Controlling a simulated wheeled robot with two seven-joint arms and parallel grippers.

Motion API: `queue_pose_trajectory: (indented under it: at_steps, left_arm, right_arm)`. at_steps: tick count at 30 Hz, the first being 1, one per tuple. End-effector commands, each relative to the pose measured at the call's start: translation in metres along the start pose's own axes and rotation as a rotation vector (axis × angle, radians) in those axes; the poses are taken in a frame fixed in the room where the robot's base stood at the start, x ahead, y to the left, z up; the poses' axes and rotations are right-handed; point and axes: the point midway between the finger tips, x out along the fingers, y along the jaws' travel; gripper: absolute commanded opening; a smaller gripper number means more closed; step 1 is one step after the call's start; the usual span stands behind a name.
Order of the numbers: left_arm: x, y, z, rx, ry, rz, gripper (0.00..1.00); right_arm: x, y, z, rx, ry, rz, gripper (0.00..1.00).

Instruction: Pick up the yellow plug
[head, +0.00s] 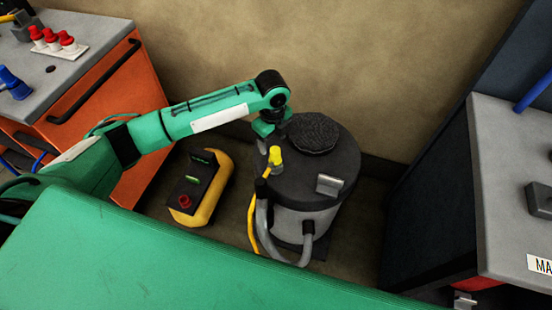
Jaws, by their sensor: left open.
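The yellow plug (275,157) stands near the left edge of the dark lid of a drum-shaped vacuum (335,183). A yellow cable (252,225) hangs down the vacuum's left side. My left arm reaches in from the left, and its left gripper (269,142) points down just above the plug. The left gripper is open. Its fingers are small and dark here, and I cannot tell whether they touch the plug or are around it. My right gripper is not in view.
A yellow and black box (207,200) with a red knob sits on the floor left of the vacuum. A grey hose (263,225) curves at the vacuum's front. An orange cabinet (135,120) stands left, a grey-topped bench (510,190) right, and a wall behind.

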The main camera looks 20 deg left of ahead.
Motion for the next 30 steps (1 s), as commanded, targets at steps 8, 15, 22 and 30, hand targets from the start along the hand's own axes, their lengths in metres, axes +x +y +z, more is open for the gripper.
queue_pose_trajectory:
  at_steps: [8, 15, 22, 30]
  left_arm:
    - [0.029, -0.001, -0.001, -0.001, 0.001, -0.001, 0.62]
    - [0.059, -0.004, -0.006, -0.002, 0.001, 0.001, 0.62]
    - [0.08, -0.004, -0.005, -0.002, 0.0, -0.002, 0.62]
    - [0.08, -0.004, -0.005, -0.002, 0.0, -0.002, 0.49]
  right_arm:
    - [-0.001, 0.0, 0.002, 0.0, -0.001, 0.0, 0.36]
    - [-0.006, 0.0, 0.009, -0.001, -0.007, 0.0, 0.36]
    - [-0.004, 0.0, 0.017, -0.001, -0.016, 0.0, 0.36]
    - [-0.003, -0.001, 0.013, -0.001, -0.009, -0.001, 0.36]
